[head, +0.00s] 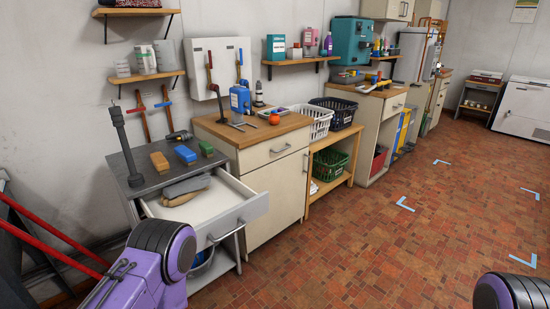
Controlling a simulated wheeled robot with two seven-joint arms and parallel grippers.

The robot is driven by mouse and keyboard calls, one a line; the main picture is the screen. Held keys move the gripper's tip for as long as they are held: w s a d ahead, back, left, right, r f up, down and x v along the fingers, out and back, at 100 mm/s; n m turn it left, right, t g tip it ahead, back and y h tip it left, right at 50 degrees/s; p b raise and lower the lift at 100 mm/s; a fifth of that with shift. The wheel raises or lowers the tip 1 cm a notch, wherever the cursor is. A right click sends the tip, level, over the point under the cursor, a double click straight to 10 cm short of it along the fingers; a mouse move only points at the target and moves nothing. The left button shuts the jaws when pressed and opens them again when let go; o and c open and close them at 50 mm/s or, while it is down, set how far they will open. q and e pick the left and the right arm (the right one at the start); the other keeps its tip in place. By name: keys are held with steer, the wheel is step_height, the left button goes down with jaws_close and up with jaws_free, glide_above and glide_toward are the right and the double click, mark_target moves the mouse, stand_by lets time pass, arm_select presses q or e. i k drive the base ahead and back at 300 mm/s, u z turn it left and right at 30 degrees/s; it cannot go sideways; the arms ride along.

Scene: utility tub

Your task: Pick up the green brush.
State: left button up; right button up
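A small green block-shaped thing, which looks like the green brush (206,149), lies at the back right of a grey worktop (145,187) on the left. A blue one (185,154) and a brown-orange one (159,161) of similar shape lie in a row to its left. Bristles are too small to make out. Purple parts of my arms show at the bottom left and bottom right, apart from the worktop. Neither gripper shows.
A wooden-topped cabinet (273,194) adjoins on the right.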

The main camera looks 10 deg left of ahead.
mark_target(207, 150)
steer(key=z, duration=0.3)
steer(key=k, duration=0.5)
steer(key=z, duration=0.8)
steer(key=i, duration=1.7)
steer(key=u, duration=0.7)
steer(key=i, duration=1)
steer(key=u, duration=0.7)
